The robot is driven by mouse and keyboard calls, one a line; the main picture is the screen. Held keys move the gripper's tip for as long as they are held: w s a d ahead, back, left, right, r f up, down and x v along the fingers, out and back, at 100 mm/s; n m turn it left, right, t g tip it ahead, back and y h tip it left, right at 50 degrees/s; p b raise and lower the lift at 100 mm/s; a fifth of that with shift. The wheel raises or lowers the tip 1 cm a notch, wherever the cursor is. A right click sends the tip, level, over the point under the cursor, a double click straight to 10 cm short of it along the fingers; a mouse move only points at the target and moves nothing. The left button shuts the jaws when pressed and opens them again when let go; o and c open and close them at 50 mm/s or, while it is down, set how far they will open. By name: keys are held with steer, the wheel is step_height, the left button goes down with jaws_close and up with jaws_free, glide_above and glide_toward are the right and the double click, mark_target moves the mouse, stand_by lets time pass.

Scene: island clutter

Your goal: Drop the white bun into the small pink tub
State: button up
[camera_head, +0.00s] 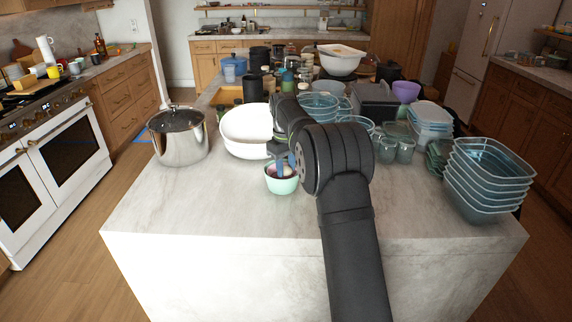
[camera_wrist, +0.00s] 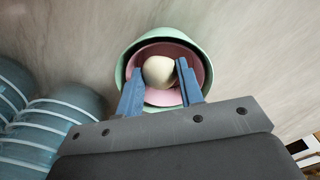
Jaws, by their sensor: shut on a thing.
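The white bun (camera_wrist: 158,71) is between the blue fingertips of my gripper (camera_wrist: 160,73) in the wrist view, and the gripper is shut on it. Below and around the bun is the small pink tub (camera_wrist: 160,97), which appears nested inside a mint-green bowl (camera_wrist: 122,72). The bun lies within the tub's outline in this view; whether it touches the tub's bottom I cannot tell. In the head view my gripper (camera_head: 281,166) points down into the mint bowl (camera_head: 282,186). The bun and most of the tub are hidden there by the fingers and rim.
A large white bowl (camera_head: 245,133) stands just behind, and a steel pot (camera_head: 179,138) to the left. Stacked teal containers (camera_head: 487,180) and glass jars (camera_head: 396,148) are on the right. The island's front left (camera_head: 190,210) is clear.

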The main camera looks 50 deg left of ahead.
steer(key=o, duration=1)
steer(key=shift+o, duration=0.2)
steer(key=shift+r, duration=0.1)
step_height(320, 180, up, 17)
steer(key=shift+s, duration=0.35)
steer(key=f, duration=1.7)
steer(key=shift+w+f, duration=0.1)
steer(key=shift+w, duration=0.25)
steer(key=shift+r, duration=0.55)
